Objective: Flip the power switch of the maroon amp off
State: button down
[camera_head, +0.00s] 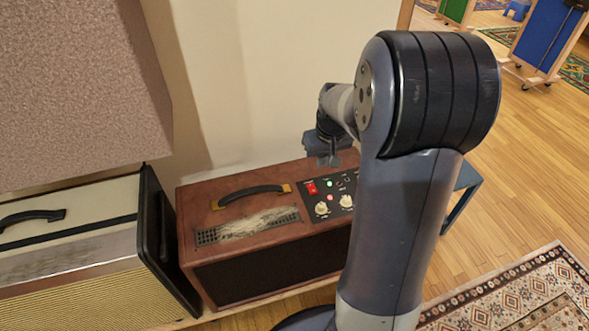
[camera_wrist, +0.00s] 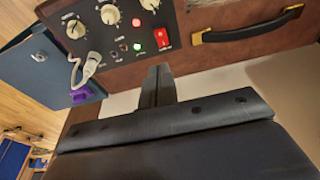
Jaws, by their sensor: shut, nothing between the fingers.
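The maroon amp (camera_head: 270,260) stands against the wall, with a handle and a black control panel on its top. Its red power switch (camera_head: 312,188) sits on the panel near the handle. In the wrist view the switch (camera_wrist: 163,38) is beside a lit green light (camera_wrist: 137,47) and a red light (camera_wrist: 136,22). My gripper (camera_head: 331,162) is above the panel's back edge; in the wrist view its fingers (camera_wrist: 158,72) are together, empty, and point toward the switch with a small visible gap. My arm hides the panel's right end in the head view.
A cream amp (camera_head: 85,285) stands close to the left, under a large speckled box (camera_head: 80,90). The wall is right behind the maroon amp. A blue-grey stand (camera_wrist: 45,65) and a plugged cable (camera_wrist: 88,66) are at the amp's other end. Open wooden floor lies to the right.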

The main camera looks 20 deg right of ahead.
jog(key=shift+w, duration=0.7)
jog(key=shift+f, duration=0.1)
jog(key=b, duration=0.4)
send_near(314, 189)
jog(key=x, duration=0.5)
jog(key=shift+a+f, duration=0.1)
jog(key=shift+f, duration=0.45)
